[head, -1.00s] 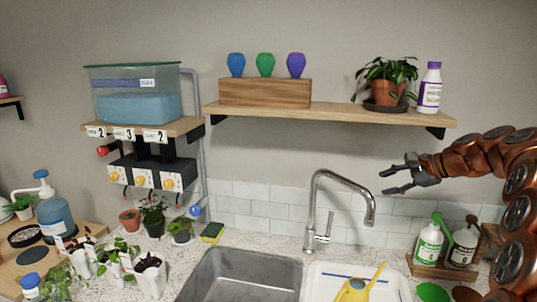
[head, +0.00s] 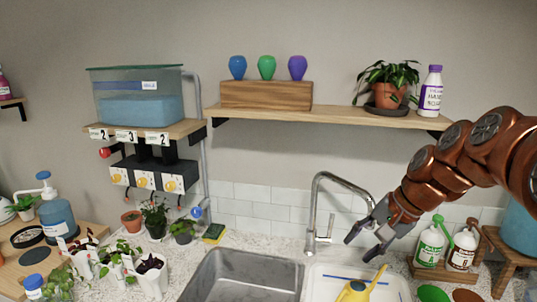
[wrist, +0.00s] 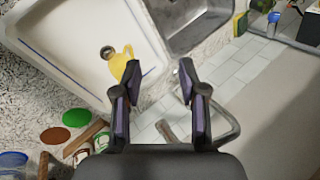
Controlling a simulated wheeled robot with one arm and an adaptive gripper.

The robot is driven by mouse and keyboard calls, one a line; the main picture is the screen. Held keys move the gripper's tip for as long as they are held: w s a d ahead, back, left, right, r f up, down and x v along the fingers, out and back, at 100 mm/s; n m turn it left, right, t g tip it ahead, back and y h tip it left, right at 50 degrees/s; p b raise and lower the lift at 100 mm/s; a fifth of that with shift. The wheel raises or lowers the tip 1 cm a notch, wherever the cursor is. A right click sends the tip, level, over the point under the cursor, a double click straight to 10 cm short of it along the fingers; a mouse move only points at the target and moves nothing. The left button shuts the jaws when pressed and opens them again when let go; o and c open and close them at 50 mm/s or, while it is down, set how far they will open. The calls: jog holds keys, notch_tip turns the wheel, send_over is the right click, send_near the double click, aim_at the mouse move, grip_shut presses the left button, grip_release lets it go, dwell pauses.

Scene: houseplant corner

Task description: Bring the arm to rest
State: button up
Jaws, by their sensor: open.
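My gripper (head: 366,238) is open and empty in the head view, at the end of my copper-coloured arm reaching in from the right. It hangs in front of the tiled wall, right of the faucet (head: 316,215), with its fingers pointing down and left. In the wrist view my gripper (wrist: 160,75) shows two spread dark fingers with nothing between them. Beyond the fingers lie the white tray (wrist: 60,25) and a yellow watering can (wrist: 120,60). The yellow watering can also shows in the head view (head: 354,292).
The steel sink (head: 240,275) is left of the white tray. Green and brown labelled bottles (head: 432,245) stand right of my gripper, near a wooden stool (head: 500,258). A wall shelf (head: 330,116) above holds a potted plant (head: 388,95) and a white bottle (head: 430,95). Several small plants stand at left.

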jog(key=s+a+f+n+g+h+p, duration=0.1)
jog(key=s+f, duration=0.4)
jog(key=s, duration=0.9)
jog(key=s+f+n+g+h+p, duration=0.1)
jog(key=s+f+n+g+h, duration=0.2)
jog(key=s, duration=1.2)
notch_tip(320, 180, down, 2)
jog(key=n+h, duration=0.1)
jog(key=n, duration=0.2)
jog(key=shift+a+f+n+g+p, duration=0.2)
jog(key=shift+a+n+g+p, duration=0.1)
jog(key=shift+a+g+p, duration=0.1)
